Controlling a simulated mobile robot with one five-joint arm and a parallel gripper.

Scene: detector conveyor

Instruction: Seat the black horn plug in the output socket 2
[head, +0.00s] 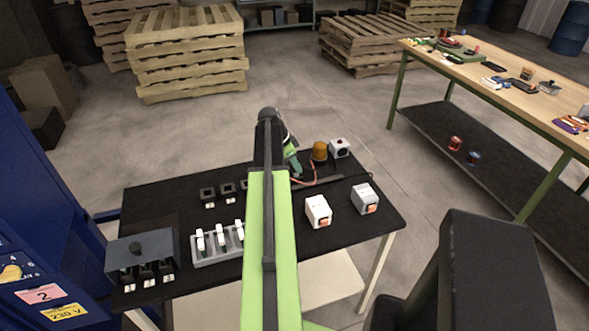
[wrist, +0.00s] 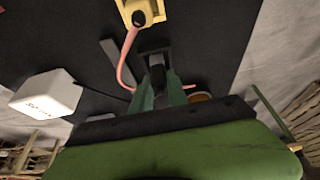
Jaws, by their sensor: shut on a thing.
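My gripper (wrist: 160,88) points down past the middle of the wrist view, its two green fingers closed on the black horn plug (wrist: 158,76). The plug's far end is at a dark square frame (wrist: 154,55), which looks like a socket; whether it is inside or only over it, I cannot tell. In the head view my gripper (head: 292,163) is at the table's back edge, and my arm hides the plug. Black socket frames (head: 207,193) with white labels stand left of my arm; their numbers are too small to read.
A pink-red cable (wrist: 123,62) curves from a yellow block (wrist: 146,11) toward my fingers. An amber beacon (head: 319,151) and white boxes (head: 318,211) stand right of my arm. A grey switch tray (head: 205,257) and dark box (head: 140,254) lie left on the black table (head: 150,205).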

